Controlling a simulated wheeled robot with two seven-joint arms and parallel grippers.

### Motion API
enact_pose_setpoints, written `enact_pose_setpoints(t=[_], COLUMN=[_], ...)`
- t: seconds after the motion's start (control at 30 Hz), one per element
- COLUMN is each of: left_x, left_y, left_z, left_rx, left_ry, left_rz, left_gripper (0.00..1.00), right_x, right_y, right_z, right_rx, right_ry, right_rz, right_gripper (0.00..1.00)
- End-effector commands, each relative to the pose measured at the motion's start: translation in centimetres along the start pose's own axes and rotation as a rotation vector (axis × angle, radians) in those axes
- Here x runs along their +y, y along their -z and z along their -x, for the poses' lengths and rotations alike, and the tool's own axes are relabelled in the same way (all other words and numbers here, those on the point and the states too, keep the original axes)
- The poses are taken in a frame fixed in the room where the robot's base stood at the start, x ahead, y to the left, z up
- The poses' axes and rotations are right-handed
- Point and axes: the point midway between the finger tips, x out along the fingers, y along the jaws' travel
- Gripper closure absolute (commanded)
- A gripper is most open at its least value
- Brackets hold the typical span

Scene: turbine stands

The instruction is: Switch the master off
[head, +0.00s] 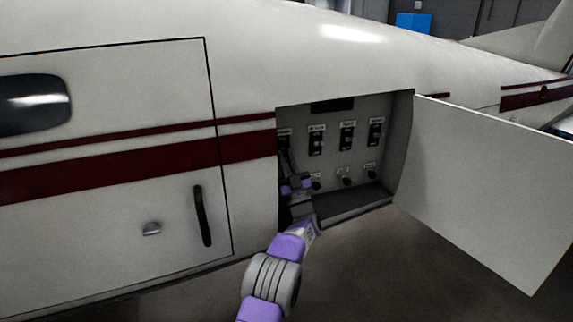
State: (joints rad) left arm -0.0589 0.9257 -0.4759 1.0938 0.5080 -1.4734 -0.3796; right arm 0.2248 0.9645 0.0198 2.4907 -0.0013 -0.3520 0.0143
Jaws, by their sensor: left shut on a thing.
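A switch panel (333,158) sits in an open bay in the side of a white aircraft. Its upper row holds dark switches with small labels that are too small to read, so I cannot tell by label which is the master. The leftmost switch (284,137) is partly hidden by my left gripper (286,155). That gripper reaches up into the bay from below, with its fingers shut at the leftmost switch. Whether this switch is up or down is not clear. My right gripper is not in view.
The bay's door (485,190) stands open to the right. A lower row of small knobs (346,177) sits under the switches, above the bay's bottom ledge (355,203). A closed cabin door with a dark handle (203,215) is at the left.

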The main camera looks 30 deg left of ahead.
Motion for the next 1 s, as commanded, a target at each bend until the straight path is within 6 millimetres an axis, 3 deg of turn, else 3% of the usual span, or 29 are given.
enact_pose_setpoints(t=[0.4,0.43,0.6,1.0], left_x=[-0.02,-0.02,-0.02,0.06], left_y=[-0.02,-0.02,-0.02,-0.04], left_z=[0.02,0.02,0.01,0.8], left_rx=[0.006,0.006,0.005,0.002], left_ry=[-0.001,-0.001,-0.001,-0.002], left_rz=[-0.001,-0.001,-0.001,0.0], left_gripper=[1.0,0.82,0.6,0.6], right_x=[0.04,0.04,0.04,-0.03], right_y=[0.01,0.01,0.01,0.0], right_z=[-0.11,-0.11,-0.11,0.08], right_rx=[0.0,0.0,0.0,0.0], right_ry=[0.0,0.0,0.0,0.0], right_rz=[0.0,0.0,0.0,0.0], right_gripper=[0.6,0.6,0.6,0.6])
